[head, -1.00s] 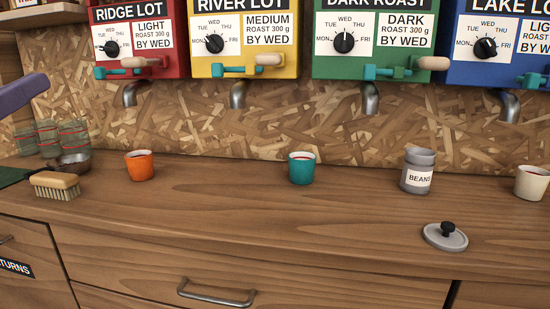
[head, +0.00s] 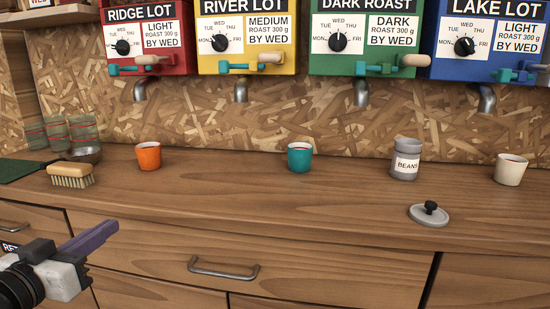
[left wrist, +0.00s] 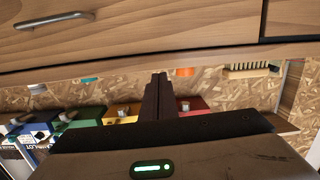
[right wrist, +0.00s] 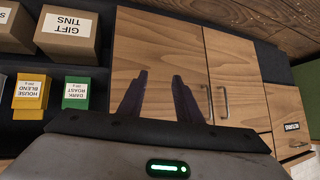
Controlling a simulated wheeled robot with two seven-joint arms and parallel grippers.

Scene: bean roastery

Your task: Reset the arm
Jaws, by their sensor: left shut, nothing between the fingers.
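My left gripper (head: 112,227) is low at the left of the head view, in front of the drawers and below the worktop's front edge. Its purple fingers are together with nothing between them; the closed fingers (left wrist: 159,78) also show in the left wrist view. My right gripper (right wrist: 160,76) shows only in the right wrist view. Its two purple fingers are apart and empty, facing wooden cabinet doors (right wrist: 225,60).
On the worktop (head: 250,210) stand a brush (head: 70,170), an orange cup (head: 148,158), a teal cup (head: 300,159), a beans canister (head: 405,160), a grey lid (head: 430,216) and a cream cup (head: 511,171). A drawer handle (head: 223,270) protrudes near my left gripper.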

